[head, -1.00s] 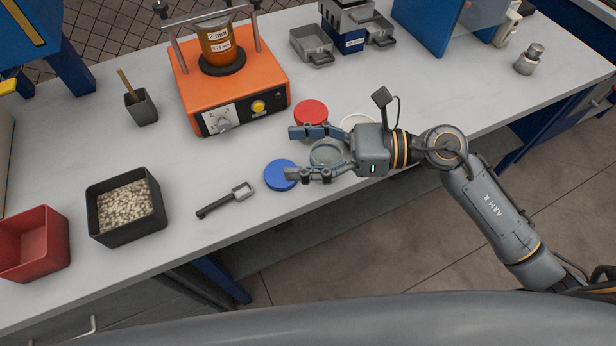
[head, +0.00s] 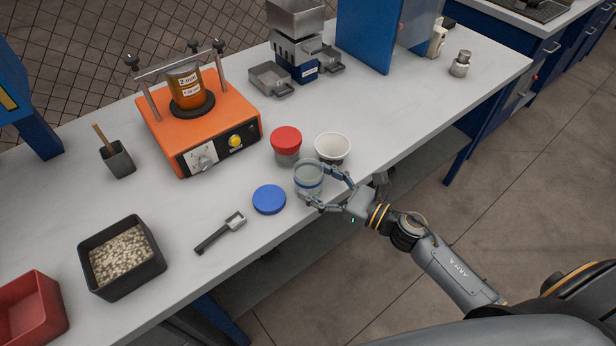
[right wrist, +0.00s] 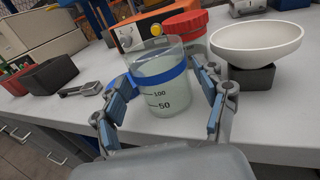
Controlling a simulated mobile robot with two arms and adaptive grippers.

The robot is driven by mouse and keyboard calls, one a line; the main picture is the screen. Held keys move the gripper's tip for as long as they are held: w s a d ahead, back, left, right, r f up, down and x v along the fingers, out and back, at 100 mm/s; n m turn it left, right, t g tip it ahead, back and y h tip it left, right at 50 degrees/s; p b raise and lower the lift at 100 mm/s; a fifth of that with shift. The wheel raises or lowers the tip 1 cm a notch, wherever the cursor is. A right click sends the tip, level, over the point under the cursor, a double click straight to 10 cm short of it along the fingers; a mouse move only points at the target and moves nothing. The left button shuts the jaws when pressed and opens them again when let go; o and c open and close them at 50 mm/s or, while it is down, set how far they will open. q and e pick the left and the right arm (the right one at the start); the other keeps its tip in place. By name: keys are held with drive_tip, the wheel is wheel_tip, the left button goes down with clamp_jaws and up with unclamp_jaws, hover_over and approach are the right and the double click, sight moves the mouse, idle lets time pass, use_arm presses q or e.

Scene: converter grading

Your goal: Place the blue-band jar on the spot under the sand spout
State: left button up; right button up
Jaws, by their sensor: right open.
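The blue-band jar (head: 309,173), clear with a blue ring, stands upright and open-topped on the bench near its front edge. In the right wrist view the jar (right wrist: 162,92) fills the middle, with 50 and 100 marks below the band. My right gripper (head: 316,184) is open, with one finger on each side of the jar. It has not closed on the jar. My left gripper is not in view. I cannot make out a sand spout for certain; a steel hopper unit (head: 297,52) stands at the back.
A red-lidded jar (head: 287,147) and a white bowl (head: 333,146) stand close behind the jar. A blue lid (head: 269,199) and scoop (head: 218,235) lie left. An orange shaker (head: 222,122) stands behind.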

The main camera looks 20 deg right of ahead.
sight(298, 171)
drive_tip(key=shift+w+a, duration=0.5)
drive_tip(key=shift+w+a+r+p, duration=0.15)
drive_tip(key=shift+w+p, duration=0.15)
drive_tip(key=shift+p, duration=0.05)
drive_tip(key=p+x, duration=0.1)
drive_tip(key=x, duration=0.2)
drive_tip(key=shift+w+a+r+p, duration=0.1)
drive_tip(key=shift+w+a+p, duration=0.15)
drive_tip(key=shift+p, duration=0.1)
drive_tip(key=shift+w+a, duration=0.3)
drive_tip(key=shift+w, duration=0.05)
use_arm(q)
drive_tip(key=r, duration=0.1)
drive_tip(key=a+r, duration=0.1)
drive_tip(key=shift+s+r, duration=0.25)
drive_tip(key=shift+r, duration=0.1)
use_arm(e)
drive_tip(key=c, duration=1.1)
drive_tip(key=shift+c, duration=1)
